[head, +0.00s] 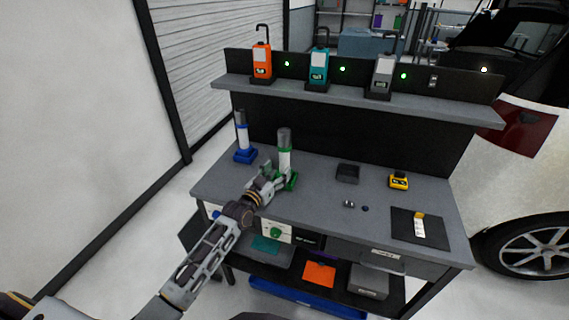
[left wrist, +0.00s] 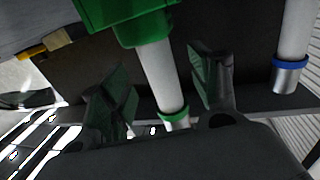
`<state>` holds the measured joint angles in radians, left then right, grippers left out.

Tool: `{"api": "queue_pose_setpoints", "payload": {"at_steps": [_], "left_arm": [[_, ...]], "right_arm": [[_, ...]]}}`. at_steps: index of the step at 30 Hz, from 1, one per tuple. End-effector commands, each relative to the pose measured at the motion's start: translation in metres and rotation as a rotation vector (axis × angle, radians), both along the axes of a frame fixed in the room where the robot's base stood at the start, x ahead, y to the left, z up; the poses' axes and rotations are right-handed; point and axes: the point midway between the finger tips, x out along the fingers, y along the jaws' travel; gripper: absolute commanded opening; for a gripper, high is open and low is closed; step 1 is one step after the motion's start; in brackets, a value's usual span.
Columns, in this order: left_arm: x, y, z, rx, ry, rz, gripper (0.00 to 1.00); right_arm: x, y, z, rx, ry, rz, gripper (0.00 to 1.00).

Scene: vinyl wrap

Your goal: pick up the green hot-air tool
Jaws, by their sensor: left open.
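The green hot-air tool (head: 285,157) stands upright in its green stand on the workbench; it has a white body, a green ring and a dark grey top. My left gripper (head: 274,177) is open beside it, low on the near left side. In the left wrist view, the tool's white body (left wrist: 160,72) shows between the two spread fingers of my left gripper (left wrist: 160,88), with a visible gap on each side. The green base (left wrist: 125,22) is at the top of that view. My right gripper is not in view.
A blue hot-air tool (head: 242,135) stands in its blue base to the left. A dark box (head: 348,173), a yellow device (head: 398,181) and a dark mat (head: 408,234) lie to the right on the workbench (head: 317,190). A shelf (head: 345,97) overhangs the back.

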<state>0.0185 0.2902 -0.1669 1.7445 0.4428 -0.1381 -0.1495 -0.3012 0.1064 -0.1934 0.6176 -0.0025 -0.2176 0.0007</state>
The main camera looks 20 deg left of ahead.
Motion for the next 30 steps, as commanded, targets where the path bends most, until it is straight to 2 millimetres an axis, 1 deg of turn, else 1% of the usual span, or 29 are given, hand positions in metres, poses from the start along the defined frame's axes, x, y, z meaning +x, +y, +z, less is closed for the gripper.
{"api": "queue_pose_setpoints", "payload": {"at_steps": [5,17,25,30], "left_arm": [[0.003,-0.001,-0.001,0.000,0.001,0.000,0.62],[0.006,-0.002,0.000,0.000,0.000,0.000,0.62],[0.023,-0.007,0.002,-0.002,0.000,0.000,0.62],[0.036,-0.010,0.003,0.000,0.000,0.000,0.62]], "right_arm": [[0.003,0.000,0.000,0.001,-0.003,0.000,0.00],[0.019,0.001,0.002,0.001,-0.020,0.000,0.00],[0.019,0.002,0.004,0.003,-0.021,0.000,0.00],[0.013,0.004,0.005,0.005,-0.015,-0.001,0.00]]}}
